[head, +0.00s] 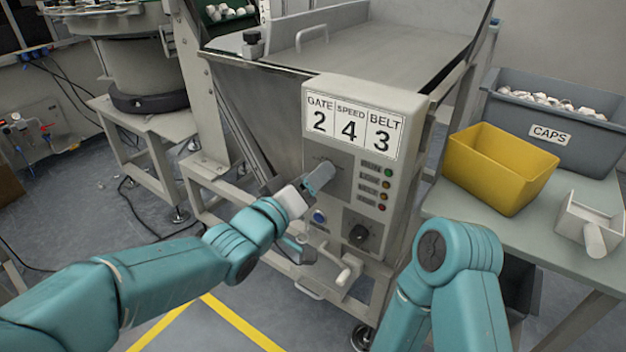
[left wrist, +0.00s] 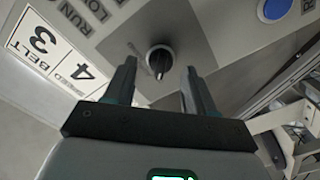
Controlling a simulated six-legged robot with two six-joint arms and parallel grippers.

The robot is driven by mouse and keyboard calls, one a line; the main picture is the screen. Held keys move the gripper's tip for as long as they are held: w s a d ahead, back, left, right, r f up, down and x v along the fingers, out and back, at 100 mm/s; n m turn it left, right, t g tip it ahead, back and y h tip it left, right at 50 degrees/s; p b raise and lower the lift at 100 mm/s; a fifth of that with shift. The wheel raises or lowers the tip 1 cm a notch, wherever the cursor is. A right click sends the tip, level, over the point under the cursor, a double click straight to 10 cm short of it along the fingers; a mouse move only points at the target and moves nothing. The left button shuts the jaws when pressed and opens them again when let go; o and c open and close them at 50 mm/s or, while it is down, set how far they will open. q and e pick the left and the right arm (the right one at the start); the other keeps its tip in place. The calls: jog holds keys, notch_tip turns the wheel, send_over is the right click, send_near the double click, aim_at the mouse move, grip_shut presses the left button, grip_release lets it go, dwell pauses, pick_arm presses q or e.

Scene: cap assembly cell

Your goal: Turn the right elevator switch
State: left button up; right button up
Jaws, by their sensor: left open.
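The control panel (head: 341,172) carries two dark rotary switches. The lower right switch (head: 358,235) is in plain sight in the head view. My left gripper (head: 320,178) is at the panel's upper left part, in front of the upper switch, which it mostly hides there. In the left wrist view, a black switch knob (left wrist: 160,60) lies ahead of my open left gripper (left wrist: 158,78), between its fingertips. No contact with it shows. My right arm shows at the lower right in the head view, but its gripper is out of sight.
A sign (head: 352,124) reads GATE 2, SPEED 4, BELT 3. A blue button (head: 319,216) and a column of coloured lamps (head: 388,184) are on the panel. A pale handle (head: 347,270) juts out below. A yellow bin (head: 497,168) and a grey CAPS bin (head: 550,125) stand right.

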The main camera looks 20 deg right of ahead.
pick_arm(q)
jog(key=shift+w+d, duration=0.15)
jog(key=shift+d, duration=0.05)
jog(key=c, duration=1)
pick_arm(e)
jog(key=shift+f, duration=0.2)
pick_arm(q)
jog(key=shift+s+d+m+b, duration=0.1)
jog(key=shift+m+b, duration=1.55)
jog(key=shift+m, duration=1.3)
jog(key=shift+s+d+m+b, duration=0.15)
jog(key=shift+m+b, duration=1.5)
jog(key=shift+m, duration=1.35)
jog(key=shift+s+m+b, duration=0.1)
jog(key=shift+m+b, duration=1.55)
jog(key=shift+m, duration=1.3)
pick_arm(e)
jog(key=w+d+f+t, duration=0.1)
jog(key=w+f, duration=0.3)
jog(key=f, duration=0.5)
jog(key=shift+d, duration=0.3)
jog(key=shift+t, duration=0.3)
